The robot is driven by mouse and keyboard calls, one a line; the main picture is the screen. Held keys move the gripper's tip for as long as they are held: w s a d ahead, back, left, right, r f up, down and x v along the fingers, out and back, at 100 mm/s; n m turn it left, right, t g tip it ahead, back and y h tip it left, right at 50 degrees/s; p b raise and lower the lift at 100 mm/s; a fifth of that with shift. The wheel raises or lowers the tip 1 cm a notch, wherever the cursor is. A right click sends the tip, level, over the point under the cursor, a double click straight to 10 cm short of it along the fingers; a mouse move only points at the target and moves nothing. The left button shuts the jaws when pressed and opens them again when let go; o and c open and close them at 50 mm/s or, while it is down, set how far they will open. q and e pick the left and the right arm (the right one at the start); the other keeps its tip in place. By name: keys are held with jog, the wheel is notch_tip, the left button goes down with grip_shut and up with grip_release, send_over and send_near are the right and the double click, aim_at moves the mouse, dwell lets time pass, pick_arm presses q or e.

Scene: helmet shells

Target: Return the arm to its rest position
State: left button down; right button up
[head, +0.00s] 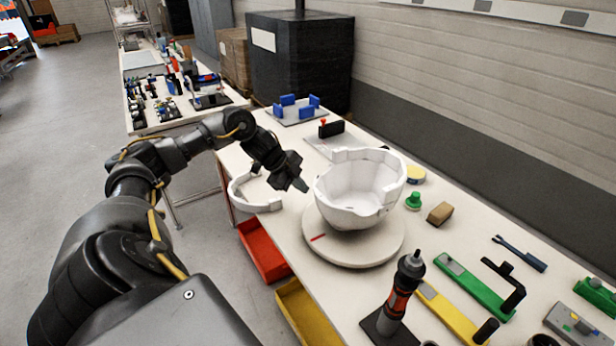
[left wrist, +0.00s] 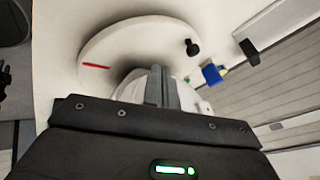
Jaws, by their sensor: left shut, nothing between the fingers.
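My left arm comes in from the left in the head view and reaches over the near edge of the table. My left gripper (head: 301,186) is shut and empty, just left of a white helmet shell (head: 360,188). The shell sits open side up on a round white turntable (head: 352,250) with a red mark. In the left wrist view the shut fingers (left wrist: 162,85) point toward the turntable (left wrist: 100,45), and the gripper body hides most of the shell. My right gripper is in neither view.
A white curved band (head: 262,205) lies at the table's left edge. Red (head: 262,252) and yellow (head: 305,310) bins sit below that edge. A power screwdriver (head: 403,290) stands in front. Green and yellow tools lie at right. A blue fixture (head: 297,110) is at the back.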

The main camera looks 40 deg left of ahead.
pick_arm(q)
jog(key=v, duration=0.4)
jog(key=shift+r, duration=0.1)
